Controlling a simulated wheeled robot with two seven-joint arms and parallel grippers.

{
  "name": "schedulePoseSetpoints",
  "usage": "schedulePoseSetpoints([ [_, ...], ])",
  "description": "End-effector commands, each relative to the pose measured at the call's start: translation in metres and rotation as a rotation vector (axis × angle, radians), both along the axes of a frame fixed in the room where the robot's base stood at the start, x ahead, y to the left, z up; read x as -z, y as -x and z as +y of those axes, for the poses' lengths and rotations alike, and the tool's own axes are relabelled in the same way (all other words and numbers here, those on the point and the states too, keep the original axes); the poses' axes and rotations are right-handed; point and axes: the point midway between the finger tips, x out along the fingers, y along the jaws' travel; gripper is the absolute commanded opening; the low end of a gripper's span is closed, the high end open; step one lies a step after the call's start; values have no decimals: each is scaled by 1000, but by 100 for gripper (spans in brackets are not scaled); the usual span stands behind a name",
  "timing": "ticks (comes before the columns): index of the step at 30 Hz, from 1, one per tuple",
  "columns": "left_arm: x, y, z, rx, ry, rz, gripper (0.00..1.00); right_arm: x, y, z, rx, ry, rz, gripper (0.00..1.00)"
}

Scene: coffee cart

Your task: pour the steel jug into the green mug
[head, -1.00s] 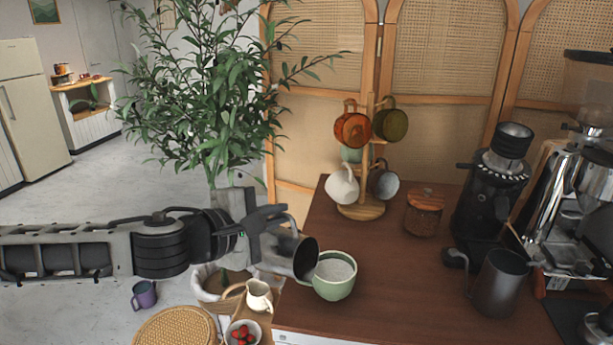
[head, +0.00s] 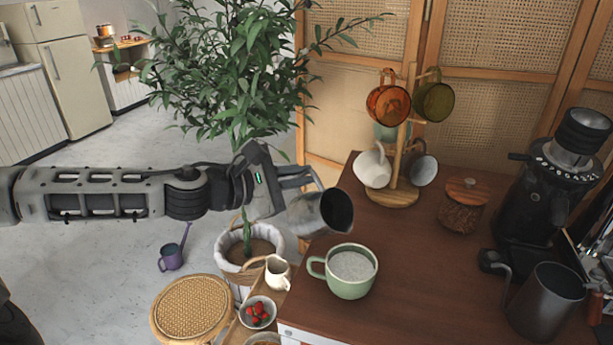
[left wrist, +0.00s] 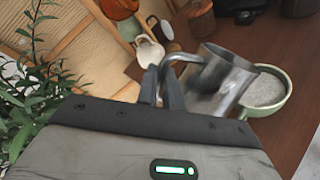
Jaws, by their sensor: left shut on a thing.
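The green mug (head: 350,280) stands upright on the wooden counter near its left edge, with a pale greyish-white content inside; it also shows in the left wrist view (left wrist: 266,92). My left gripper (head: 290,183) is shut on the handle of a steel jug (head: 312,212). The jug is tilted, its dark mouth facing right and toward the camera. It is above and behind the mug, apart from it in the head view. In the left wrist view the jug (left wrist: 215,78) overlaps the mug's left side. No stream shows. My right gripper is not in view.
A second steel jug (head: 546,300) stands at the counter's right, by the black grinder (head: 548,190). A mug tree (head: 398,190) with several mugs and a wooden-lidded jar (head: 463,205) stand behind. Left of the counter are a cream pitcher (head: 278,272) and a strawberry bowl (head: 257,312).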

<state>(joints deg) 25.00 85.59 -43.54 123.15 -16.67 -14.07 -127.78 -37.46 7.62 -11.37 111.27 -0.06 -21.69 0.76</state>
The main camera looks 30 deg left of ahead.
Motion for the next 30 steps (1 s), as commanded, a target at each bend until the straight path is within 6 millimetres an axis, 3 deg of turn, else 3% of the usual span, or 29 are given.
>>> schedulePoseSetpoints([
  [1, 12, -1, 3, -1, 24, 2, 0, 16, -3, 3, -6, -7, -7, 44],
  [18, 33, -5, 20, -1, 550, 118, 0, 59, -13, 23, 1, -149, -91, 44],
  [30, 30, -5, 20, 0, 848, 187, 0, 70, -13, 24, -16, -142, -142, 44],
])
